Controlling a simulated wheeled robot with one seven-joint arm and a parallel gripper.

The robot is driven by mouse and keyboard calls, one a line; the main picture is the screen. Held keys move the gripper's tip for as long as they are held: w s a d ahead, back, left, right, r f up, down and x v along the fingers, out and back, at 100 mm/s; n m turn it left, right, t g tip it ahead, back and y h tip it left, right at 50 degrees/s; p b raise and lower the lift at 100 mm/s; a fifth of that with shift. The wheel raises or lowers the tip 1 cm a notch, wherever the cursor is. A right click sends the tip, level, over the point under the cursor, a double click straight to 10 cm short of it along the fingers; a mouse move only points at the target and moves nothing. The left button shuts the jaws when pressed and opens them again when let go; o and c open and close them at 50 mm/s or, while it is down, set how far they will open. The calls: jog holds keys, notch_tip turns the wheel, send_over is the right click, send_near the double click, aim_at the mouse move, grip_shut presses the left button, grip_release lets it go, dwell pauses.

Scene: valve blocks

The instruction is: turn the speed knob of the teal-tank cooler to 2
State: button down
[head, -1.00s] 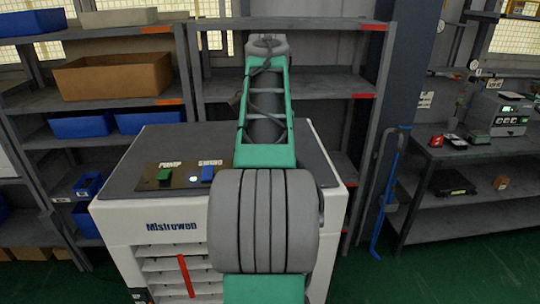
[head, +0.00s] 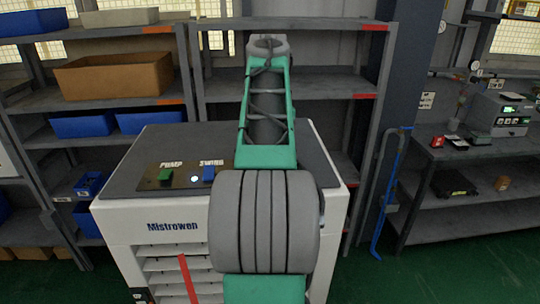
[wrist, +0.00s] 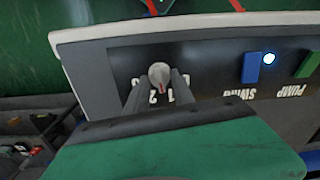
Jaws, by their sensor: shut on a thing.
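The cooler (head: 160,218) is a white cabinet with a dark grey top, marked "Mistrowen". Its tank does not show, so I cannot tell the tank's colour. In the wrist view the round grey speed knob (wrist: 159,71) sits on the dark panel, with a red mark on its lower edge. The mark lies near the printed 2 and 1; the fingers partly hide the digits. My gripper (wrist: 160,82) is shut on the knob, one finger on each side. In the head view my arm hides the knob and gripper.
A green PUMP switch (head: 165,175) and a blue SWING switch (head: 209,173) are on the panel, with a lit lamp (wrist: 269,58) beside them. A red strip (head: 187,278) hangs at the front louvres. Shelves (head: 325,84) stand behind; a bench (head: 470,150) is at right.

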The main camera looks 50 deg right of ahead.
jog(key=shift+f+n, duration=0.3)
jog(key=shift+n, duration=0.9)
jog(key=c, duration=1.5)
grip_release()
jog(key=o, duration=0.4)
jog(key=shift+r, duration=0.2)
